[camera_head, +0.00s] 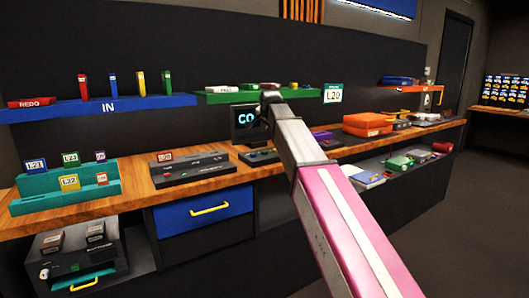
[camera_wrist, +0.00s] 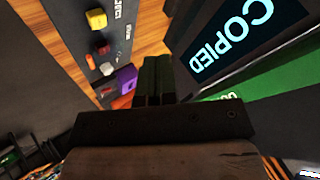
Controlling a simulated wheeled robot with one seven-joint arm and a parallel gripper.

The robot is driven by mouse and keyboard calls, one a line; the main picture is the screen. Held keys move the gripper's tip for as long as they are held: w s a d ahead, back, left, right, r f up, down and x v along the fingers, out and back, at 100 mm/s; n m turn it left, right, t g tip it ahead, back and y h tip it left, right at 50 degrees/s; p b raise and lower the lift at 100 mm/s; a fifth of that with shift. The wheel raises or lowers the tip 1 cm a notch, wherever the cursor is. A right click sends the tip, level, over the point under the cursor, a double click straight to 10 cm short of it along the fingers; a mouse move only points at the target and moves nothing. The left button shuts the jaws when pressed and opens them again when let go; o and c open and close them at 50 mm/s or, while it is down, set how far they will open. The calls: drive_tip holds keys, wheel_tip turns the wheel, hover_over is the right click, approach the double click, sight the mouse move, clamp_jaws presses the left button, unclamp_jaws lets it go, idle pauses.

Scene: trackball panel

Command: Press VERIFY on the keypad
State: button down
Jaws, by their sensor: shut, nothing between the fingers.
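In the head view the keypad (camera_head: 260,157) lies on the wooden bench below a monitor (camera_head: 246,122). The monitor reads COPIED in the wrist view (camera_wrist: 226,38). My gripper (camera_wrist: 157,60) is shut and empty, to the right of the purple button (camera_wrist: 126,77) in that picture, with no contact visible. In the head view its dark end (camera_head: 270,98) overlaps the monitor's upper right.
A second dark panel (camera_head: 190,168) sits left of the keypad on the bench (camera_head: 140,186). A green shelf (camera_head: 222,97) runs close behind my gripper. Orange cases (camera_head: 367,125) stand to the right. A teal rack (camera_head: 60,199) stands at the left.

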idle(0.4)
drive_tip(key=shift+f, duration=4.35)
drive_tip(key=shift+f, duration=0.15)
drive_tip(key=shift+f, duration=0.25)
drive_tip(key=shift+f, duration=0.5)
drive_tip(key=shift+r, duration=0.9)
drive_tip(key=shift+r, duration=2.5)
